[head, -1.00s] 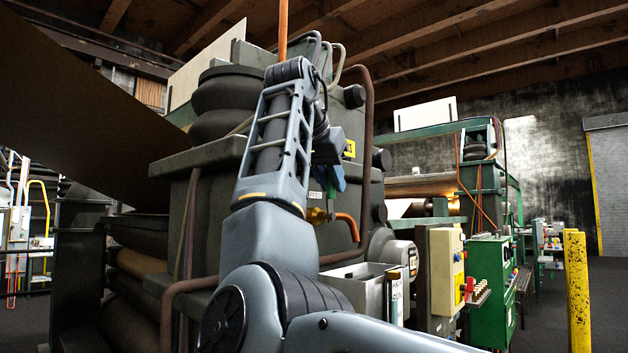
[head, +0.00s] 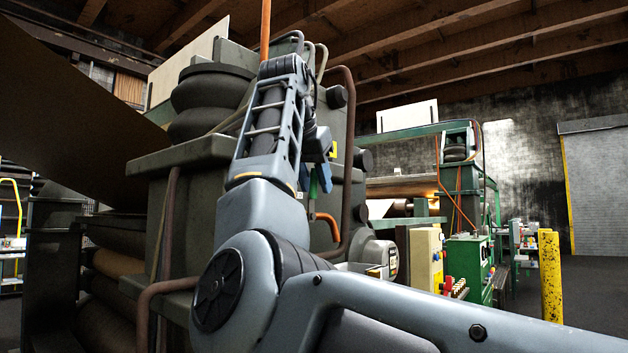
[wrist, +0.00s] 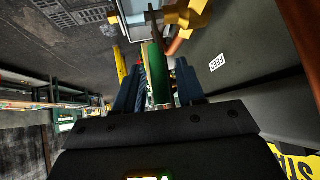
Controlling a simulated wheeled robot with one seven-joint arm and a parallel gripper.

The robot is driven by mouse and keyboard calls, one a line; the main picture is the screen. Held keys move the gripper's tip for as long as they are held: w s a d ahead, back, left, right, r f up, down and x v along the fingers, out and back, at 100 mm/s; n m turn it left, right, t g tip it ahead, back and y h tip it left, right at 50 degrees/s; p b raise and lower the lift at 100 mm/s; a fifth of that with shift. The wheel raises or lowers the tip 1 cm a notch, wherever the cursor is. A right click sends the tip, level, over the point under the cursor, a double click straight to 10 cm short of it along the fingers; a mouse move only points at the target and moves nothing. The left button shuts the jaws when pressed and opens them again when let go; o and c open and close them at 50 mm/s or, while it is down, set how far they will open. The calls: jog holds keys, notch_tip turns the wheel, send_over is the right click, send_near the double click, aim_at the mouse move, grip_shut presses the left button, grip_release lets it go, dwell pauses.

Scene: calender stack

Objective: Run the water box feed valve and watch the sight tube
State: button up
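The valve's green lever handle (wrist: 157,80) lies between the two blue fingers of my gripper (wrist: 160,85) in the wrist view. Narrow gaps seem to show beside the handle, so the fingers look open around it. The brass valve body (wrist: 186,14) is just beyond, with a white FEED tag (wrist: 217,62) on the dark housing to the right. In the head view my gripper (head: 315,178) is at the green handle (head: 313,186), above a copper elbow pipe (head: 327,222). The light grey water box (head: 362,268) is mostly hidden behind my arm. I cannot make out the sight tube.
The dark calender stack (head: 190,205) stands close behind my arm. A brown pipe (head: 347,150) runs down beside the valve. A cream control box (head: 427,255), a green cabinet (head: 468,262) and a yellow post (head: 551,275) stand to the right. Dark floor lies open beyond the post.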

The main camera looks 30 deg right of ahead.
jog(key=shift+b+v, duration=0.75)
jog(key=shift+v, duration=3.15)
